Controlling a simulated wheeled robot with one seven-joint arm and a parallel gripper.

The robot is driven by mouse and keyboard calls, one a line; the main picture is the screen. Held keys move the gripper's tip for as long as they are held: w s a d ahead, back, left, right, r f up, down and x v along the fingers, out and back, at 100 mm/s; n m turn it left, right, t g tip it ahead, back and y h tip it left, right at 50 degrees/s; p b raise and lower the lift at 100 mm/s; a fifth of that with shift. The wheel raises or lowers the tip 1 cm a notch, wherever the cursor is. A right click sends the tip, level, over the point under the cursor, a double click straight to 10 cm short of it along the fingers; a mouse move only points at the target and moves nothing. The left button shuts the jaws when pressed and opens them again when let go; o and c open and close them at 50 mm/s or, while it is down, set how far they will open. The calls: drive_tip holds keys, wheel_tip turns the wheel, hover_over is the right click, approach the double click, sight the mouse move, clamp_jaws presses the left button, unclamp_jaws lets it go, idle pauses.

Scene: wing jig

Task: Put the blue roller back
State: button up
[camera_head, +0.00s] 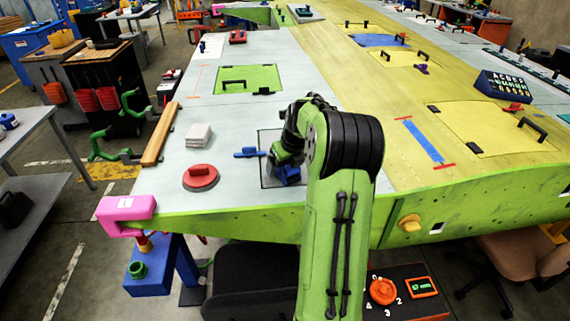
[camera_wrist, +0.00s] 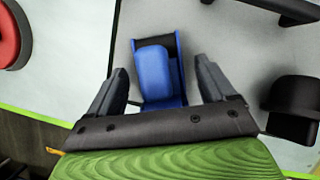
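The blue roller (camera_wrist: 155,75), a blue body with a dark part at its far end, lies between the fingers of my gripper (camera_wrist: 160,78) in the wrist view. The fingers are open, one on each side, with a narrow gap to the blue sides. In the head view a blue piece (camera_head: 288,176), which seems to be the same roller, sits under my gripper on a dark-outlined grey square (camera_head: 268,181) of the wing. My arm hides part of it and of the square. A second, smaller blue piece (camera_head: 246,152) lies at the square's left edge.
A red round piece (camera_head: 201,177) and a white stack (camera_head: 199,135) stand left of the square. A pink clamp (camera_head: 126,213) grips the wing's near left corner. A green panel with a black handle (camera_head: 248,79) lies farther back. Bare grey wing surface (camera_head: 235,120) lies between.

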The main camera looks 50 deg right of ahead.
drive_tip(key=p+v, duration=0.1)
drive_tip(key=v, duration=1.1)
drive_tip(key=shift+r+p, duration=0.2)
drive_tip(key=shift+p, duration=0.15)
drive_tip(key=s+a+r+n, duration=0.2)
drive_tip(key=a+n, duration=0.7)
drive_tip(key=a, duration=0.1)
drive_tip(key=s+a+r+n, duration=0.1)
drive_tip(key=a+r+n, duration=0.1)
drive_tip(key=a+n, duration=0.8)
drive_tip(key=s+a+f+n, duration=0.2)
drive_tip(key=s+a+n, duration=0.4)
drive_tip(key=n, duration=0.4)
drive_tip(key=s+a+f+n+t+y, duration=0.1)
drive_tip(key=s+a+f+n, duration=0.1)
drive_tip(key=s+a+n, duration=0.4)
drive_tip(key=s+n, duration=0.2)
drive_tip(key=n, duration=0.2)
drive_tip(key=shift+n, duration=0.3)
drive_tip(key=shift+s, duration=0.15)
